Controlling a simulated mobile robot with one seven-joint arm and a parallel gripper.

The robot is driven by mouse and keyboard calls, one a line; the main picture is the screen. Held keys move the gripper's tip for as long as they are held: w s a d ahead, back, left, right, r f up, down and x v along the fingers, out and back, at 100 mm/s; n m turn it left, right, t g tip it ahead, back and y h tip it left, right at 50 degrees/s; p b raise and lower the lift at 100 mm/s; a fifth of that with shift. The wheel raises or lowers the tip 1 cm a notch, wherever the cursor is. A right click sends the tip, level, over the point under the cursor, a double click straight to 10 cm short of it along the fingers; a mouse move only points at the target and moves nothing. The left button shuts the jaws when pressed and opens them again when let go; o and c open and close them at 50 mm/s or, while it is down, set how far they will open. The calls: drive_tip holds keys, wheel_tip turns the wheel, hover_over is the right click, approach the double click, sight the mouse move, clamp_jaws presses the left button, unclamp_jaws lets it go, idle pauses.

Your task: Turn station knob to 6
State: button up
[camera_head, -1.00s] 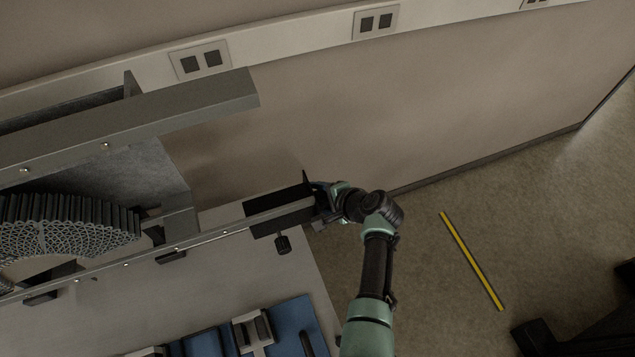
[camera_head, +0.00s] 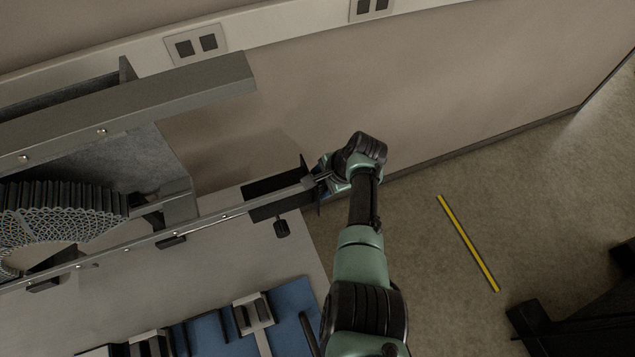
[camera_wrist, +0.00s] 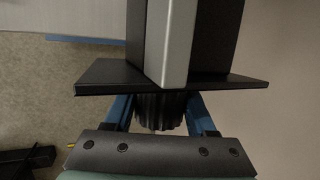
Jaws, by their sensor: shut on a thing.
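In the head view my gripper (camera_head: 322,186) is at the right end of a grey rail, against the black end block (camera_head: 268,197). In the wrist view my gripper (camera_wrist: 160,112) has its two blue fingers on either side of a dark ribbed knob (camera_wrist: 152,108), shut on it. The knob sits under a black plate (camera_wrist: 100,76) at the end of the rail (camera_wrist: 172,40). No number or pointer mark on the knob is readable. In the head view the knob is hidden behind my gripper.
A grey beam (camera_head: 130,105) overhangs at upper left. A small black knob (camera_head: 281,228) hangs below the block. A blue mat (camera_head: 290,300) with tools lies at the bottom. Open floor with a yellow strip (camera_head: 468,243) is at right.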

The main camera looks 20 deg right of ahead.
drive_tip(key=o, duration=1.4)
drive_tip(key=v, duration=1.3)
